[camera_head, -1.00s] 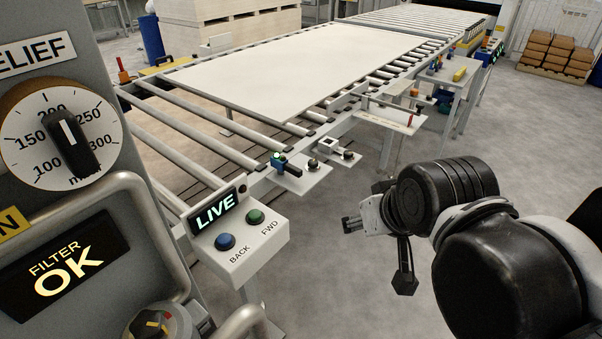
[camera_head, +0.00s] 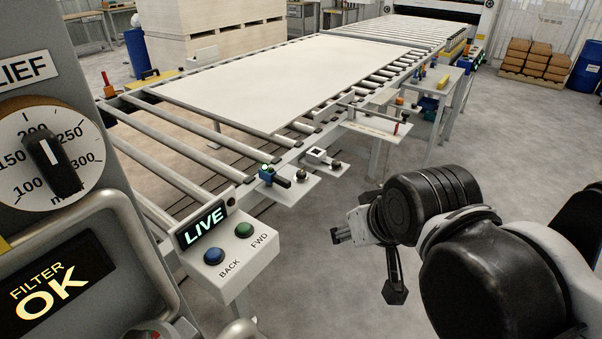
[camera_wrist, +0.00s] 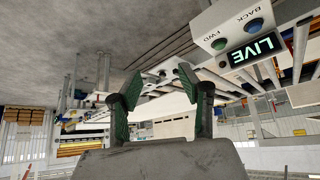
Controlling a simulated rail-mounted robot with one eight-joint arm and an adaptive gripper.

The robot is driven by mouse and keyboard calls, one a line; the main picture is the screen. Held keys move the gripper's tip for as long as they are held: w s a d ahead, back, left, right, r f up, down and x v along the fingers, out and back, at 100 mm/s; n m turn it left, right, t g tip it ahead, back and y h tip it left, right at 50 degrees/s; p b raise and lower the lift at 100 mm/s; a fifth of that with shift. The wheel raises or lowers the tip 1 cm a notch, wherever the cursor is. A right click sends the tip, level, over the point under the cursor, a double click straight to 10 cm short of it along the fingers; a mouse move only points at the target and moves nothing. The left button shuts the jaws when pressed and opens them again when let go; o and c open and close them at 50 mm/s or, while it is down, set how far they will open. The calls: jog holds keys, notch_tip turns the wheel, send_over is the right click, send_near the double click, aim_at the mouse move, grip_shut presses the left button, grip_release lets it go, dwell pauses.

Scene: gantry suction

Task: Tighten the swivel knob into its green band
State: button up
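I cannot tell for certain which part is the swivel knob, and no clear green band shows on any knob. Another round fitting (camera_head: 150,332) is cut off at the bottom edge. Small black knobs (camera_head: 302,175) stand on brackets beside the conveyor. My gripper (camera_head: 336,236) hangs in free air right of the LIVE box, far from the dial. In the wrist view my gripper (camera_wrist: 158,78) has its green-padded fingers apart with nothing between them.
The LIVE control box (camera_head: 235,260) with blue and green buttons stands at the conveyor's near corner. A pale board (camera_head: 290,75) lies on the rollers. A grey panel with a FILTER OK display (camera_head: 50,290) and tubular handle fills the left. Grey floor (camera_head: 310,290) is clear.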

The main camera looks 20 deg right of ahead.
jog(key=shift+o, duration=1.4)
jog(key=shift+w+r, duration=0.2)
jog(key=shift+r, duration=0.05)
jog(key=w+r+g, duration=0.2)
jog(key=w+r, duration=0.4)
jog(key=w, duration=0.5)
jog(key=g, duration=0.5)
send_over(301, 172)
notch_tip(301, 172, down, 14)
notch_tip(301, 172, down, 14)
jog(key=shift+w+b, duration=0.1)
jog(key=shift+b, duration=0.2)
jog(key=c, duration=1.1)
